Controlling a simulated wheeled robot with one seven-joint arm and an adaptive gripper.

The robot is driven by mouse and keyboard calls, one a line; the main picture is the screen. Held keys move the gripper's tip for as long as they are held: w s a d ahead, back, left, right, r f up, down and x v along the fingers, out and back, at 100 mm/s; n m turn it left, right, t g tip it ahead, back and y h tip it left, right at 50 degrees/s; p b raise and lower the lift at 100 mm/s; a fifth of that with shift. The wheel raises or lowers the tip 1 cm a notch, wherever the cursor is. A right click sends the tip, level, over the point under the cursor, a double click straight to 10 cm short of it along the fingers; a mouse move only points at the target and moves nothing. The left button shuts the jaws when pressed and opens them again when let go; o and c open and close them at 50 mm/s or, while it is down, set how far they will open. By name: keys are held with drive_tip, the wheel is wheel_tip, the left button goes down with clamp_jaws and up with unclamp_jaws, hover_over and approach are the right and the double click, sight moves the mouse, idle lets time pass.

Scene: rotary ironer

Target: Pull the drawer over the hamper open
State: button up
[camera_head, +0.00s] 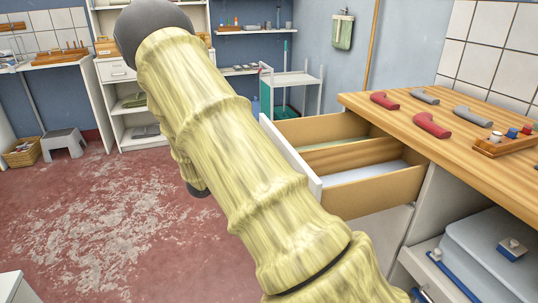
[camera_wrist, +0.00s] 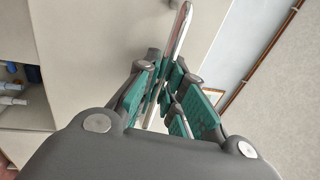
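The drawer (camera_head: 384,192) under the wooden worktop stands pulled out. A wooden divider splits its inside, with pale, flat contents on either side. Its white front (camera_head: 291,155) is partly hidden behind my arm. A white panel (camera_head: 385,235) shows below the drawer; I cannot tell whether it is the hamper. In the wrist view, a shiny metal bar handle (camera_wrist: 181,30) runs between the teal-padded fingers of my gripper (camera_wrist: 168,82). The fingers close in on the bar from both sides. My arm hides the gripper in the head view.
The worktop (camera_head: 440,125) holds red and grey handle-like pieces and a wooden block with coloured knobs. An open lower bay (camera_head: 490,260) with a grey-blue case lies at the right. A white trolley (camera_head: 292,90) stands behind the drawer. The red floor (camera_head: 90,210) at left is clear.

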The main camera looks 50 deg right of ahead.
drive_tip(key=o, duration=0.3)
drive_tip(key=shift+o, duration=0.2)
drive_tip(key=v, duration=1.2)
drive_tip(key=shift+f, duration=0.1)
